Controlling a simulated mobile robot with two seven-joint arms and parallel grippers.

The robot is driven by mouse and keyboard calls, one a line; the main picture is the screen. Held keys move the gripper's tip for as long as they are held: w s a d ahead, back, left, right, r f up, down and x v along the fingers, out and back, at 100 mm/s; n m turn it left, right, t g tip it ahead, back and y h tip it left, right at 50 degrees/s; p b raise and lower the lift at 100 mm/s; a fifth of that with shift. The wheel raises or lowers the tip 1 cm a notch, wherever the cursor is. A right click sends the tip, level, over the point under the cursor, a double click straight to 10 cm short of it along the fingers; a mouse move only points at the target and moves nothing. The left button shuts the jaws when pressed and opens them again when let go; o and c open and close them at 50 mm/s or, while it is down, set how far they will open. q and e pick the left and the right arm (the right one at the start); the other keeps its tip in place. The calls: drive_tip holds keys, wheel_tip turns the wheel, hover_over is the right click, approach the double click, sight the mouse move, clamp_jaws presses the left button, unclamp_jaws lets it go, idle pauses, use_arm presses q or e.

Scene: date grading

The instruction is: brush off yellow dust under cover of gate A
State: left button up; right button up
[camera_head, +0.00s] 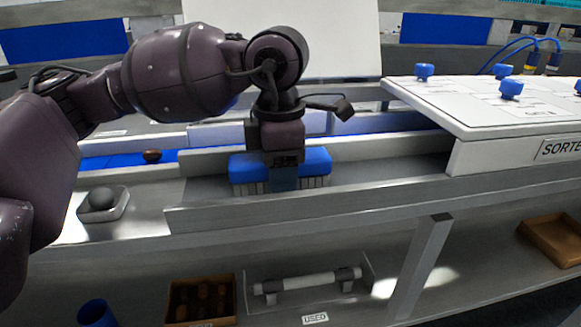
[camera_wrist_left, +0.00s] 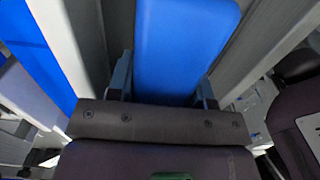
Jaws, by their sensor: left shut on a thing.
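My left gripper (camera_head: 284,178) is shut on a blue brush (camera_head: 316,163) with pale bristles pointing down. It holds the brush at the grey channel beside the conveyor; whether the bristles touch the surface I cannot tell. In the left wrist view, the brush's blue body (camera_wrist_left: 183,45) sits between the fingers of the left gripper (camera_wrist_left: 165,88). No yellow dust shows in either view. No gate marked A can be made out. My right gripper is not in view.
A white cover marked "SORTE" (camera_head: 465,100) with blue knobs stands right of the brush. A brown date (camera_head: 152,156) lies on the blue belt (camera_head: 108,161). A small tray (camera_head: 104,214) holds a dark ball. Below are a box of dates (camera_head: 201,277) and a white roller (camera_head: 307,283).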

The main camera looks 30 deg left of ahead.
sight(329, 165)
use_arm(q)
drive_tip(key=shift+s+a, duration=0.3)
drive_tip(key=shift+a, duration=0.1)
drive_tip(key=shift+w+d, duration=0.9)
drive_tip(key=shift+d, duration=0.25)
drive_tip(key=shift+w+d+f+b, duration=0.1)
drive_tip(key=shift+w+d+b, duration=0.45)
drive_tip(key=shift+d, duration=0.3)
drive_tip(key=shift+w+d, duration=0.2)
drive_tip(key=shift+d, duration=0.05)
drive_tip(key=shift+w+d, duration=0.6)
drive_tip(key=shift+d, duration=0.15)
drive_tip(key=shift+w+d, duration=0.35)
drive_tip(key=shift+d, duration=0.1)
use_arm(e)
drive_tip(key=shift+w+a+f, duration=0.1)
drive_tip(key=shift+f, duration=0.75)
